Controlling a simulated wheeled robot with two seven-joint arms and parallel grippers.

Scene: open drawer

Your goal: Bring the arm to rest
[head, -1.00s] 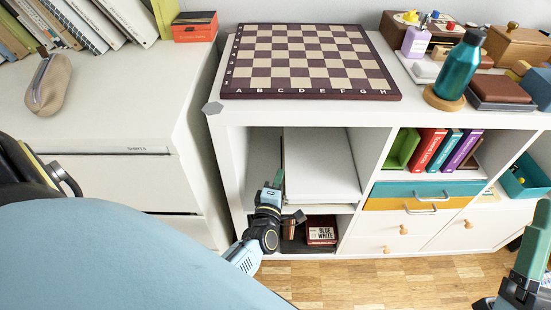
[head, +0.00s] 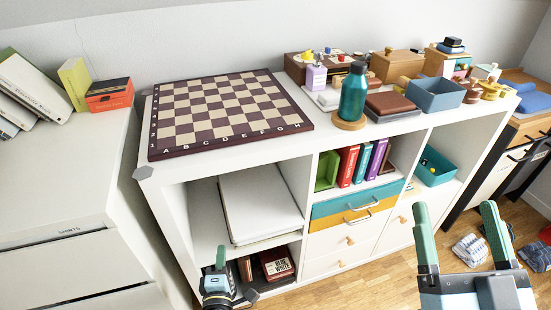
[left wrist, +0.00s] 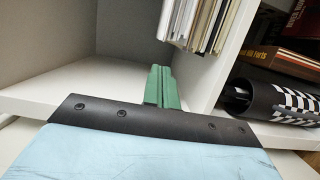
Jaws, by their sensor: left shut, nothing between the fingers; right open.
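My left gripper (head: 221,258) is at the bottom of the head view, in front of the lower left part of the white shelf unit (head: 165,215). In the left wrist view its green fingers (left wrist: 161,87) are together with nothing between them, close to a white shelf board. My right gripper (head: 456,210) is at the lower right of the head view, pointing up. Its two green fingers are wide apart and empty, over the floor in front of the unit.
A teal drawer front (head: 335,205) and an orange one (head: 345,219) are right of the left gripper. A chessboard (head: 225,110) and a teal bottle (head: 354,92) stand on top. The left wrist view shows a stack of papers (left wrist: 200,22) and a checkered black roll (left wrist: 270,100).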

